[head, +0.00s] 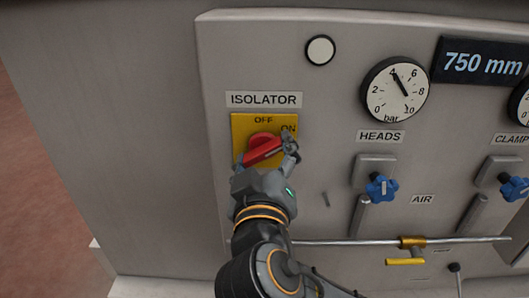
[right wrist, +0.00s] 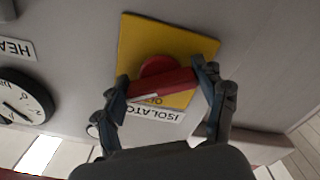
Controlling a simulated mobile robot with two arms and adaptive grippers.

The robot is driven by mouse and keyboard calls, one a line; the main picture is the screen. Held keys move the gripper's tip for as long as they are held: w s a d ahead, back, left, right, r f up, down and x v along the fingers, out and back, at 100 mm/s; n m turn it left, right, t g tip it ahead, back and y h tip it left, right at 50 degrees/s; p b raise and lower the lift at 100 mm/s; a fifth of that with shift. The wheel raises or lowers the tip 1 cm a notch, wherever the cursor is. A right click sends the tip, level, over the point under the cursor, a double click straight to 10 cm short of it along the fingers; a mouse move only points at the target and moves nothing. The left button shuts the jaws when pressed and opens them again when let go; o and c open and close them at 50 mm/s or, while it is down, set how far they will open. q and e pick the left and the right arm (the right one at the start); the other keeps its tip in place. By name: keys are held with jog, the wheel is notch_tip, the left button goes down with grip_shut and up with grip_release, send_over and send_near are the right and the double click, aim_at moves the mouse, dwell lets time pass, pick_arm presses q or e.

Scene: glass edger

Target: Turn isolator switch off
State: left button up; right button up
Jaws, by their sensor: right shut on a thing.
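The isolator switch has a red handle (head: 262,150) on a yellow plate (head: 240,124), marked OFF at the top and ON at the upper right. The handle lies slanted, its right end higher and just below the ON mark. My right gripper (head: 266,153) reaches up from below and is shut on the handle, one finger at each end. In the right wrist view, the red handle (right wrist: 163,84) sits between both fingers of the gripper (right wrist: 163,86), with the yellow plate (right wrist: 190,42) behind it; the OFF mark is partly hidden. My left gripper is not in view.
An ISOLATOR label (head: 264,99) is above the plate. To the right are a pressure gauge (head: 395,90), a blue knob (head: 382,189) and a horizontal metal rod (head: 340,242) with a brass fitting (head: 411,242). The panel left of the switch is bare.

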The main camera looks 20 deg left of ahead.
jog(key=n+p, duration=0.1)
jog(key=n, duration=0.1)
jog(key=shift+r+n, duration=0.15)
jog(key=shift+n, duration=0.15)
jog(key=n+p, duration=0.2)
jog(key=n, duration=0.1)
jog(key=shift+d+r+n+p, duration=0.1)
jog(key=shift+n+p, duration=0.2)
jog(key=shift+p, duration=0.05)
jog(key=n+p, duration=0.3)
jog(key=n, duration=0.1)
jog(key=shift+w, duration=0.1)
jog(key=shift+n+p, duration=0.4)
jog(key=shift+n, duration=0.2)
jog(key=o, duration=1.2)
